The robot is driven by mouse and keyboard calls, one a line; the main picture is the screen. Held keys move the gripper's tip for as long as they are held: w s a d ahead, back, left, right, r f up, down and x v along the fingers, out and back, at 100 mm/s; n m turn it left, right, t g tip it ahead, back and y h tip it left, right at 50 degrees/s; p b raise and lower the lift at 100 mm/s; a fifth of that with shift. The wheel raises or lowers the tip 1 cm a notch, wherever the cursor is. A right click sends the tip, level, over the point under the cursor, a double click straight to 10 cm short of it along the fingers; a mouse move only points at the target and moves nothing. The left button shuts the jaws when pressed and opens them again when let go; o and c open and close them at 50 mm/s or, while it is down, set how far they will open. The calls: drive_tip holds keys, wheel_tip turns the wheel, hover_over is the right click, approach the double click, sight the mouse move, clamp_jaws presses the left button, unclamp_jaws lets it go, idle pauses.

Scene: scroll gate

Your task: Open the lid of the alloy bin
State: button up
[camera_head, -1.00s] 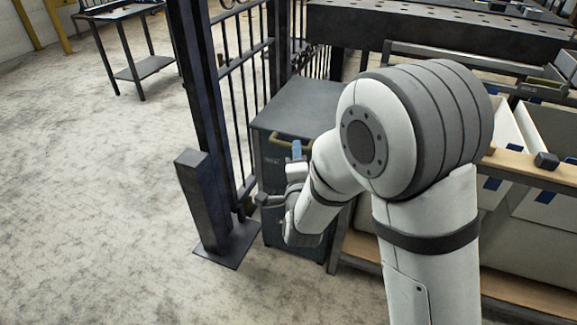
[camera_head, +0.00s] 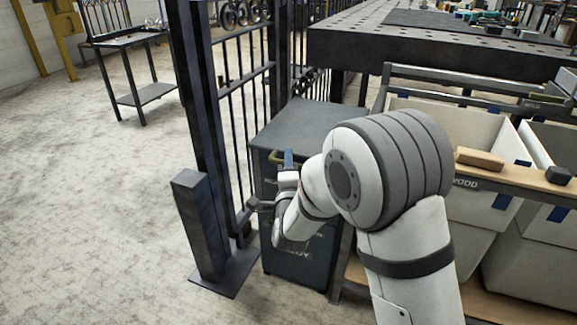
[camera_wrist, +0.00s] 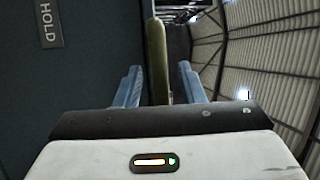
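The alloy bin (camera_head: 312,262) is a dark grey box behind my arm, with part of its pale lettering showing on the front. Its flat grey lid (camera_head: 302,122) is down. An olive handle (camera_head: 275,156) sits at the front near the top, and its far part is hidden by my gripper. In the wrist view the handle (camera_wrist: 157,60) stands between the two open fingers, with gaps on both sides. A dark panel marked HOLD (camera_wrist: 48,25) is at the left there.
A dark gate (camera_head: 235,100) with a post and foot plate stands close left of the bin. To the right is a rack with pale bins (camera_head: 450,205) and a wooden block (camera_head: 480,158) on its front rail. The floor at left is clear up to a small table (camera_head: 150,93).

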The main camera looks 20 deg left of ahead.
drive_tip(key=shift+c, duration=0.2)
clamp_jaws()
idle(0.4)
